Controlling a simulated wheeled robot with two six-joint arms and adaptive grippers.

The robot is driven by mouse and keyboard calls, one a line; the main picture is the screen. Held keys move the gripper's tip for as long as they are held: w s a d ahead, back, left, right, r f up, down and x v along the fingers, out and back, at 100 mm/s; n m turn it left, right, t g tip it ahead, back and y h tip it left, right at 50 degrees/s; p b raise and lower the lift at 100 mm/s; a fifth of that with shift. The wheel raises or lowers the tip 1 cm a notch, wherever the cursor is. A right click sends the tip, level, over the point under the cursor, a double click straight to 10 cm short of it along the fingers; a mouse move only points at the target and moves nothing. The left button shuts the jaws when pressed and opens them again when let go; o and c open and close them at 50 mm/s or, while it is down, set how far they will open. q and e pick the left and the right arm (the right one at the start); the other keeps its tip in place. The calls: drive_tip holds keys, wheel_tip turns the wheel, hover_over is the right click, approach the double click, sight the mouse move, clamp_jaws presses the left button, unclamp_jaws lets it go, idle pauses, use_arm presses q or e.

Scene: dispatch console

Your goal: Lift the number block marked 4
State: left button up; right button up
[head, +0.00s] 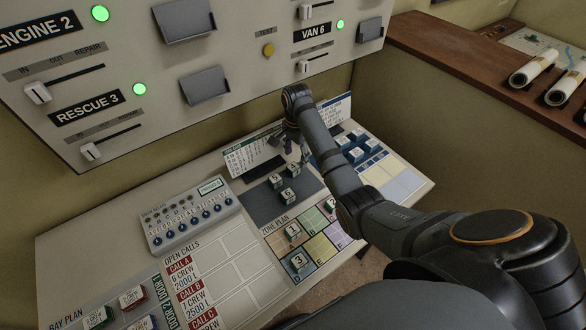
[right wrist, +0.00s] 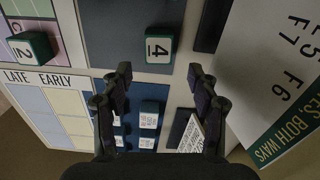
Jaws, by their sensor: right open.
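The number block marked 4 (right wrist: 158,46) is dark green with a white top face. In the right wrist view it lies on the dark grey mat (right wrist: 115,30), close to the mat's edge. My right gripper (right wrist: 160,78) is open and empty, its two fingertips apart. In that picture the block is just above the gap between them, not between the fingers. My left gripper is not in view.
Other number blocks, 5 (head: 276,181) and 6 (head: 288,196), stand on the mat. Block 2 (right wrist: 33,47) and block 3 (head: 299,262) stand on the zone plan. Blue blocks (right wrist: 149,117) and a white card (right wrist: 265,60) are close to my right gripper. The upright panel (head: 230,50) rises behind.

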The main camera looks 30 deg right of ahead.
sight(296, 164)
wheel_tip(296, 164, down, 2)
drive_tip(key=shift+s+f+p, duration=0.15)
drive_tip(key=shift+p, duration=0.55)
wheel_tip(296, 164, down, 2)
drive_tip(key=shift+f, duration=0.45)
drive_tip(key=c, duration=1.1)
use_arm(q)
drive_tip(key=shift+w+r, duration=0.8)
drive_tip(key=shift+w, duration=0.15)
use_arm(e)
drive_tip(key=shift+r, duration=0.15)
